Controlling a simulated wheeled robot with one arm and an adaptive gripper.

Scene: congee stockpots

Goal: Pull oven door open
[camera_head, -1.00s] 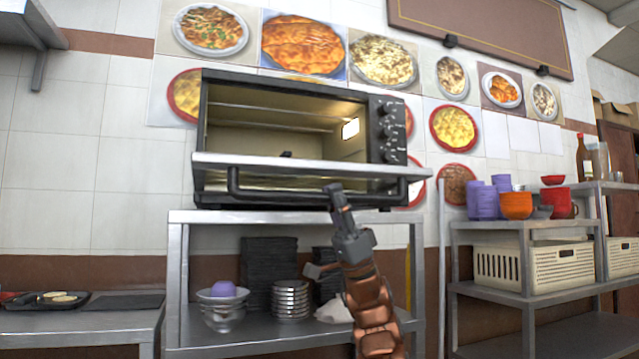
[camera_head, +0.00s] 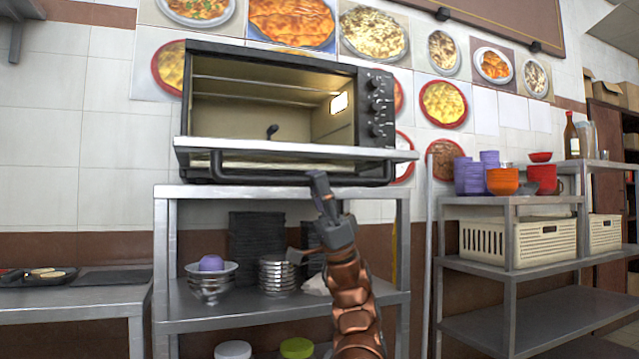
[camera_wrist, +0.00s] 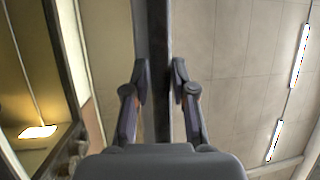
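The black oven (camera_head: 280,55) stands on a steel shelf, its cavity lit inside. Its door (camera_head: 285,150) is swung down, showing nearly edge-on. The dark handle (camera_head: 245,180) runs along below the door's front edge. My gripper (camera_head: 318,178) reaches up from below to the handle, right of its middle. In the wrist view my gripper (camera_wrist: 160,85) has a finger on each side of a dark bar (camera_wrist: 161,40), apparently the handle. I cannot tell whether the fingers press on it. A small dark tip shows above the door; its identity is unclear.
The steel shelf (camera_head: 180,190) below the oven holds metal bowls (camera_head: 210,282) and dark stacked trays. A rack (camera_head: 475,205) on the right holds purple and orange bowls and a cream crate (camera_head: 500,243). A low counter (camera_head: 85,310) stands on the left.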

